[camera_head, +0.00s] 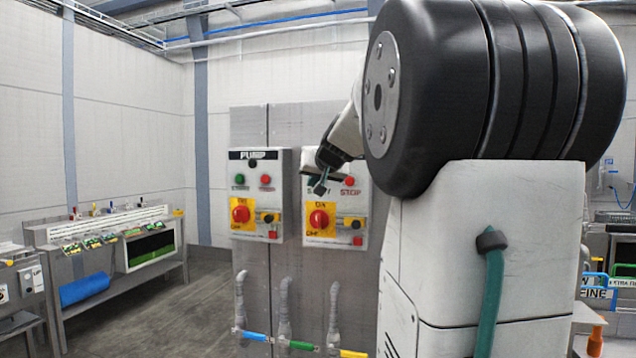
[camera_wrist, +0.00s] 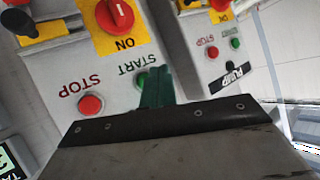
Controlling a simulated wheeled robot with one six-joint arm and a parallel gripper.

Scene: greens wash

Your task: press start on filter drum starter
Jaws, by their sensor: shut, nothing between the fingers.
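The right starter box (camera_head: 360,205) stands on the grey cabinet, its top label hidden behind my arm. It has a red stop button (camera_head: 349,181) and a red rotary switch (camera_head: 319,218) on a yellow plate. My gripper (camera_head: 321,188) is shut and empty in front of its START area, hiding the button there. In the wrist view, upside down, my fingers (camera_wrist: 158,84) partly cover the green start button (camera_wrist: 142,80) under the word START. The red stop button (camera_wrist: 91,104) shows clear beside it. I cannot tell whether the fingertips touch the green button.
A similar box labelled PUMP (camera_head: 259,160) stands just left, with its own green and red buttons. Pipes with blue, green and yellow handles (camera_head: 300,345) run below. A bench (camera_head: 110,260) with small items stands at the left wall. The floor between is clear.

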